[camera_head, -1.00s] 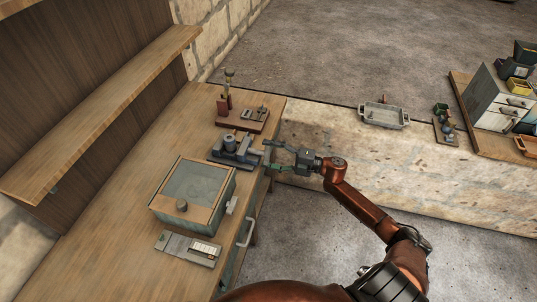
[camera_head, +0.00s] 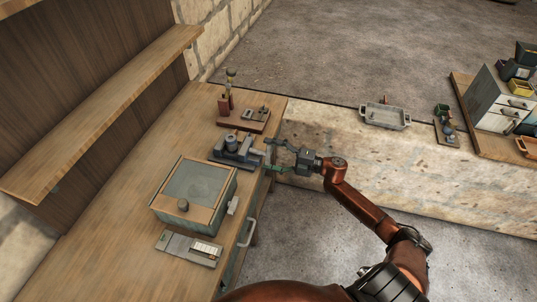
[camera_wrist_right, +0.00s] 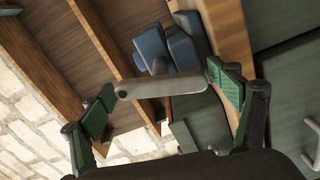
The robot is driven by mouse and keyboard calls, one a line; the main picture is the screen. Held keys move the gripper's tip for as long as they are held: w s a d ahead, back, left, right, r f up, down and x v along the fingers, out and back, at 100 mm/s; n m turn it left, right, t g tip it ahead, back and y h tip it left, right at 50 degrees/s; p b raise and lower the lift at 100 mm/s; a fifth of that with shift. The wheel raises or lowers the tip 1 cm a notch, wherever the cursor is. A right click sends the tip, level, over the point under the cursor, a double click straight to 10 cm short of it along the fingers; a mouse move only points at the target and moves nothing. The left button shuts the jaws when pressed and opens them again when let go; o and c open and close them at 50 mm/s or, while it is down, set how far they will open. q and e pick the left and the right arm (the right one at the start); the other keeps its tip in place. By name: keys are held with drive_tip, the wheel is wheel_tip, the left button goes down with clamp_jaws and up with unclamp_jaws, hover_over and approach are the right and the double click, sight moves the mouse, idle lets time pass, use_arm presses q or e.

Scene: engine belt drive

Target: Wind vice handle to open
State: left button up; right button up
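The blue-grey vice (camera_head: 236,148) sits on the wooden workbench near its right edge. In the right wrist view its blue body (camera_wrist_right: 168,45) stands beyond the gripper. A flat grey bar, the vice handle (camera_wrist_right: 160,85), runs crosswise between the fingers. My right gripper (camera_head: 271,154) is at the handle side of the vice, over the bench edge. Its green-padded fingers (camera_wrist_right: 163,98) are spread wide, with one near each end of the bar. I cannot tell whether the pads touch it. My left gripper is not in view.
A box with a glass lid (camera_head: 196,188) stands close in front of the vice. A wooden board with tools (camera_head: 243,121) lies behind it. A grey plate (camera_head: 188,247) lies nearer on the bench. A shelf (camera_head: 105,115) overhangs at left. A metal tray (camera_head: 386,117) lies at right.

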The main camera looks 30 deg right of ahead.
drive_tip(key=shift+o, duration=0.5)
drive_tip(key=shift+s+d, duration=0.1)
drive_tip(key=shift+d, duration=0.05)
drive_tip(key=shift+s+d+f, duration=0.1)
drive_tip(key=v, duration=1.1)
drive_tip(key=shift+s+d, duration=0.25)
drive_tip(key=shift+s, duration=0.05)
drive_tip(key=shift+c, duration=0.5)
